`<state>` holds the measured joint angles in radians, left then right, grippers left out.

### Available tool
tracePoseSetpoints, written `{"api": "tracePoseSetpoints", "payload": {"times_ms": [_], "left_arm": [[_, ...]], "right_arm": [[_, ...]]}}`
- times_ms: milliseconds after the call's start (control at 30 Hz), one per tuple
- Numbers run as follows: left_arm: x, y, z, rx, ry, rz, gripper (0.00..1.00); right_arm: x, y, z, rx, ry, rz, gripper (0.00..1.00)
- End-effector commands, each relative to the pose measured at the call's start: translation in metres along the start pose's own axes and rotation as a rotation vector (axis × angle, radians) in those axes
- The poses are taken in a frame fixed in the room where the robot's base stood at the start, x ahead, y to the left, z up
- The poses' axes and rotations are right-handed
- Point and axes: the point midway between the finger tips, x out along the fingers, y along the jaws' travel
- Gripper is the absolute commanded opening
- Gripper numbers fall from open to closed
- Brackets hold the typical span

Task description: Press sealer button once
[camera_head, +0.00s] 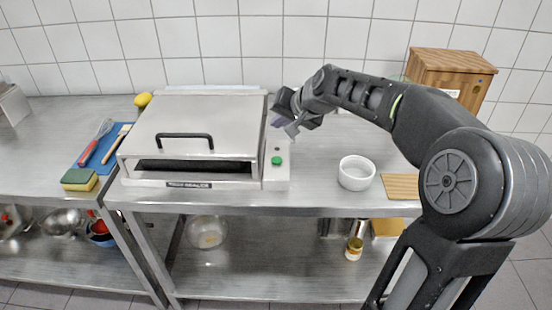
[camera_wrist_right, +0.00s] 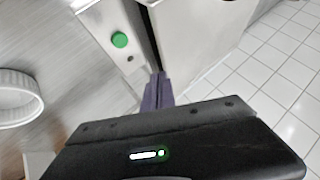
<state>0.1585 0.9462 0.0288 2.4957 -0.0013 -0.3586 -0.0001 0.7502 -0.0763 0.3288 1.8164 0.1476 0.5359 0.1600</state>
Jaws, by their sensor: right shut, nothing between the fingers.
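The tray sealer (camera_head: 205,128) is a steel box with a dark handle on its lid, standing on the steel table. Its green button (camera_head: 277,160) is on the white control strip at the sealer's right side. The button also shows in the right wrist view (camera_wrist_right: 120,40), uncovered. My right gripper (camera_head: 290,130) is over the back part of that strip, behind the button and apart from it. In the right wrist view its fingers (camera_wrist_right: 158,88) are shut together with nothing between them. My left gripper is not in view.
A white bowl (camera_head: 356,173) and a wooden board (camera_head: 401,186) are right of the sealer. A wooden box (camera_head: 447,75) stands at the back right. A sponge (camera_head: 80,179) and a blue mat (camera_head: 104,148) with utensils lie left. The table between strip and bowl is clear.

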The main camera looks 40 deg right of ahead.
Motion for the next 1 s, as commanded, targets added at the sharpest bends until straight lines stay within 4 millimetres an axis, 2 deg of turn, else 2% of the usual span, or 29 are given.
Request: {"api": "tracePoseSetpoints", "payload": {"times_ms": [267,700,1000], "left_arm": [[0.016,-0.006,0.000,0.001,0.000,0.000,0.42],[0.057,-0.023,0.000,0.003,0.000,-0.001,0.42],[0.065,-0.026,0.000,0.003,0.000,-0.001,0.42]], "right_arm": [[0.015,0.011,0.011,0.000,-0.001,0.001,0.00],[0.054,0.039,0.039,0.000,-0.001,0.000,0.00],[0.062,0.045,0.045,0.000,-0.001,0.000,0.00]]}}
